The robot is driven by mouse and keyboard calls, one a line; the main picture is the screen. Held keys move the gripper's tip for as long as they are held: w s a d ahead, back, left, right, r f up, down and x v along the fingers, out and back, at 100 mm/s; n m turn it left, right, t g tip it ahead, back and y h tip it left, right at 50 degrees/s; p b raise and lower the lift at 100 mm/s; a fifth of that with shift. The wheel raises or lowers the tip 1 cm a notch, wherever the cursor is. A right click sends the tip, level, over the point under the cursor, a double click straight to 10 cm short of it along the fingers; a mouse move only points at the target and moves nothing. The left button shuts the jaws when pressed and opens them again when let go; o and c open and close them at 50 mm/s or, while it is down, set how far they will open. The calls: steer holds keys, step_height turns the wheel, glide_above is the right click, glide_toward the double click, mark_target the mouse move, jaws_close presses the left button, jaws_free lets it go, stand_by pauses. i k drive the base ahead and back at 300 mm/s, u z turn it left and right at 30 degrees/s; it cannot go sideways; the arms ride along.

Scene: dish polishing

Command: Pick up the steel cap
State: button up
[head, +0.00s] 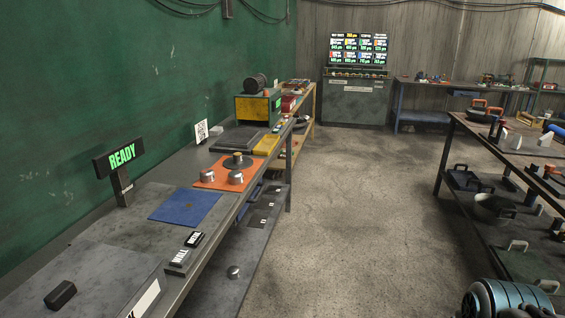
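Two short round steel pieces sit on an orange mat (218,184) on the left bench. The left steel piece (207,176) and the right steel piece (236,177) look alike, each like a cap. Another small round steel piece (233,272) lies on the lower shelf under the bench. I cannot tell which of them is the steel cap. A dark disc with a raised knob (238,161) is behind the two on the mat. Part of my arm shows at the bottom right, far from the mat. My gripper's fingers are not in view.
A blue mat (186,206) and a READY sign (121,156) are on the left bench (150,238). A yellow-and-green machine (258,107) stands farther back. A rack (500,165) holding several tools stands at right. The concrete floor (350,200) between is clear.

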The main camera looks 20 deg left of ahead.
mark_target(207, 175)
steer(key=u, duration=0.05)
steer(key=i, duration=1.55)
steer(key=u, duration=0.8)
steer(key=i, duration=1.4)
steer(key=u, duration=1.2)
steer(key=i, duration=0.6)
steer(key=u, duration=0.3)
